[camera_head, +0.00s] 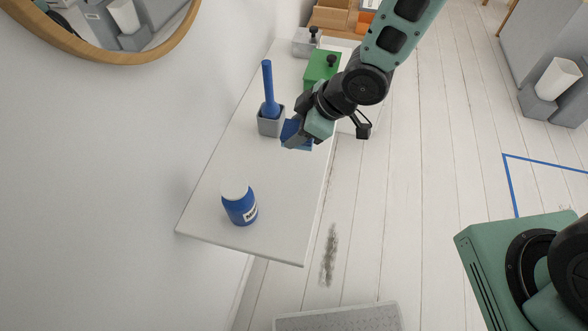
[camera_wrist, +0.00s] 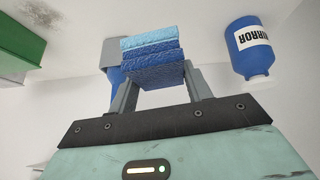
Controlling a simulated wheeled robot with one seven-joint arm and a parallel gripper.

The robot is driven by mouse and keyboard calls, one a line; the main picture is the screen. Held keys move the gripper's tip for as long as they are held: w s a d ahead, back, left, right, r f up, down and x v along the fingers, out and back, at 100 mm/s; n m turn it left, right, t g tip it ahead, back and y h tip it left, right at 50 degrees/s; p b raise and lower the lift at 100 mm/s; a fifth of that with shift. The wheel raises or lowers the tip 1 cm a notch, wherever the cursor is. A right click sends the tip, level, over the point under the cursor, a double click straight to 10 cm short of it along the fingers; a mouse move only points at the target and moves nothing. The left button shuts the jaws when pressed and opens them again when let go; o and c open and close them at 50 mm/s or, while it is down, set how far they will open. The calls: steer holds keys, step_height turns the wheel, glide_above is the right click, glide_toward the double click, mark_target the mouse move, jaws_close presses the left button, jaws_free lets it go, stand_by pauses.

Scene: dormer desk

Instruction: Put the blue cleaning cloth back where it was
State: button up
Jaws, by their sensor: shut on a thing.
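The blue cleaning cloth (camera_wrist: 152,62) is a folded stack with a lighter blue layer, held between the two fingers of my gripper (camera_wrist: 160,88) in the wrist view. In the head view my gripper (camera_head: 301,137) is over the right edge of the narrow white desk (camera_head: 206,197), and the cloth (camera_head: 296,142) shows at its tip. The cloth is beside the grey holder with a blue stick. Whether the cloth touches the desk I cannot tell.
A grey holder (camera_head: 271,127) has an upright blue stick (camera_head: 269,90). A blue bottle labelled MIRROR (camera_wrist: 249,49) stands near the desk's front (camera_head: 240,206). A green box (camera_head: 321,68) and a grey box (camera_head: 305,42) stand farther back. The desk between holder and bottle is clear.

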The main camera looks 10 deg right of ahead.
steer(key=shift+s+a+m+g+y, duration=0.15)
steer(key=shift+s+a, duration=0.15)
steer(key=shift+s, duration=0.3)
steer(key=shift+s+a+m+g+y, duration=0.15)
steer(key=shift+s+a, duration=0.1)
steer(key=shift+s, duration=0.3)
step_height(320, 180, down, 5)
steer(key=shift+s+p, duration=0.15)
steer(key=shift+p, duration=0.5)
steer(key=shift+f+p, duration=0.6)
steer(key=shift+f, duration=1.85)
steer(key=o, duration=1.1)
